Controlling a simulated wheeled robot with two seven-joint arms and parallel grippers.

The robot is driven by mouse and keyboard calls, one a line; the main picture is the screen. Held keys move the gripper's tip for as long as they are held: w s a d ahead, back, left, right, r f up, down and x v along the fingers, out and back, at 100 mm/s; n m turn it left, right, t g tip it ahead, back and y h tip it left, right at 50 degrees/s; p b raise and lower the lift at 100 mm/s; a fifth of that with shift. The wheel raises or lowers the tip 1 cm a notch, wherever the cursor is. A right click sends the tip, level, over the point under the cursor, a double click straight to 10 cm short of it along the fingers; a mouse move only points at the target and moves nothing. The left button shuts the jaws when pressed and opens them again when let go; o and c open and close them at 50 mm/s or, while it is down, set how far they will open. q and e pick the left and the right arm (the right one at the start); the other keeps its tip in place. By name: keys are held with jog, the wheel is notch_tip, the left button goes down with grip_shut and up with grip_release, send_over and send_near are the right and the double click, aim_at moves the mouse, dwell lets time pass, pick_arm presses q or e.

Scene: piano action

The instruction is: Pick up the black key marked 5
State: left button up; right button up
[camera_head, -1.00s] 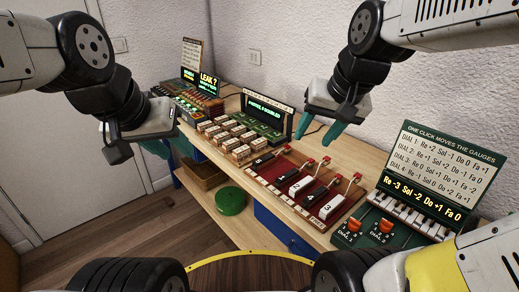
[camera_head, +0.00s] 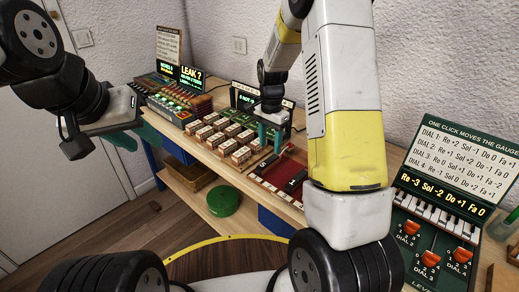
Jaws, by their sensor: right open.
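The black key marked 5 (camera_head: 263,166) lies at the left end of the red key tray (camera_head: 258,183), its white 5 showing. My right gripper (camera_head: 270,138) is open, its teal fingers pointing down just above and behind this key. I cannot tell whether the fingertips touch it. A black key marked 1 (camera_head: 290,184) lies further right in the tray. My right forearm hides the tray's right part. My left gripper (camera_head: 138,136) is at the left, away from the keys; whether it is open or shut is unclear.
Several wooden blocks (camera_head: 225,142) stand left of the tray, close to the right gripper. A green-lettered display (camera_head: 245,100) stands behind. A dial panel (camera_head: 430,250) with a lettered board is at the right. A green round object (camera_head: 224,201) sits below the bench top.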

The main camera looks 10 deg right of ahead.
aim_at(271, 159)
jog(key=f, duration=0.2)
jog(key=s+f, duration=0.1)
jog(key=f, duration=0.2)
jog(key=shift+f, duration=0.85)
grip_shut()
